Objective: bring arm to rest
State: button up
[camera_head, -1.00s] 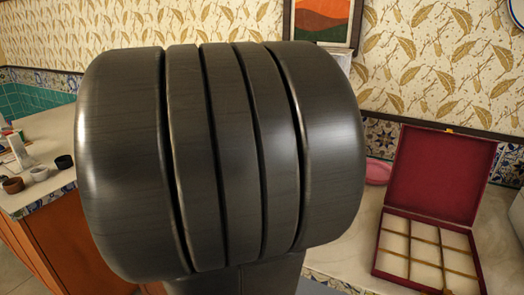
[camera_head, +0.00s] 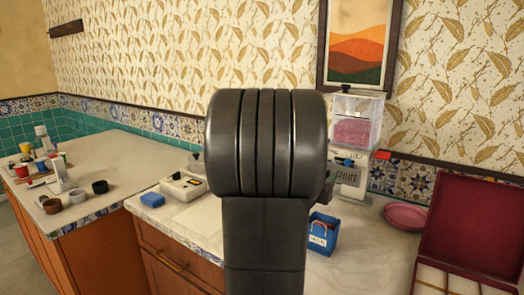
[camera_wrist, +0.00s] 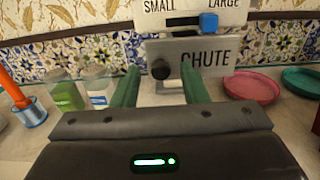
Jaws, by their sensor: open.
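My arm stands upright in the middle of the head view, its dark rounded joint in front of the counter and wall. My gripper (camera_wrist: 160,70) shows in the wrist view as two green fingers set apart, with nothing held between them. It faces the dispenser's chute plate (camera_wrist: 208,58), which has a dark round knob. In the head view the gripper is mostly hidden behind my arm.
The dispenser (camera_head: 357,125) stands against the tiled wall. The wrist view shows jars (camera_wrist: 66,92), an orange-handled tool in a tin (camera_wrist: 28,108) and a green plate (camera_wrist: 302,80).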

jog(key=shift+w+d, duration=0.15)
jog(key=shift+w, duration=0.05)
dwell(0.5)
